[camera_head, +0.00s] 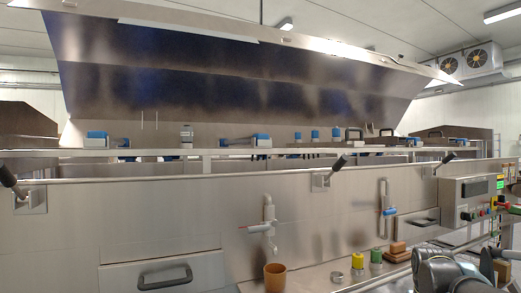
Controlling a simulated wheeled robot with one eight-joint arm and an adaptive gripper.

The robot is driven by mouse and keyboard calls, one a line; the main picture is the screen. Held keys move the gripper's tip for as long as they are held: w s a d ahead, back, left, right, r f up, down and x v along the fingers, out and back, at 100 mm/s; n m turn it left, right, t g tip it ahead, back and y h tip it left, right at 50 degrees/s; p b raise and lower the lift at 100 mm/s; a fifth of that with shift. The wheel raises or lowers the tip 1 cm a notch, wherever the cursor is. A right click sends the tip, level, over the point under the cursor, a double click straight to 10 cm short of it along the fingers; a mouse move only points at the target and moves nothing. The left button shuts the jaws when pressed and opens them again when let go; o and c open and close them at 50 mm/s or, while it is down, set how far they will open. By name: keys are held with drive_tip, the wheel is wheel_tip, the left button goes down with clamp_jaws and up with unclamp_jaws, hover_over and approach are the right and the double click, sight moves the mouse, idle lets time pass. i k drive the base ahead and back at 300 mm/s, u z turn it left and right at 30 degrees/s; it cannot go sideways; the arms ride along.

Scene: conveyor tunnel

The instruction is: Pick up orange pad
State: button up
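A small stack of orange-brown blocks or pads (397,248) lies on the metal ledge at the lower right. It is the closest match to an orange pad, but it is too small to tell its pieces apart surely. Dark grey links of my arm show in the bottom right corner, to the right of and nearer than the stack. I cannot make out gripper fingers there, and nothing is seen touching the stack.
An orange-brown cup (275,277), a small metal ring (337,277), a yellow cylinder (357,260) and a green cylinder (376,256) stand on the ledge. A control box (474,197) is at right. The steel wall (150,225) bounds the ledge behind.

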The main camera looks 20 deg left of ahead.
sight(397, 253)
drive_tip(key=z, duration=1.2)
drive_tip(key=k, duration=0.65)
drive_tip(key=u, duration=1.8)
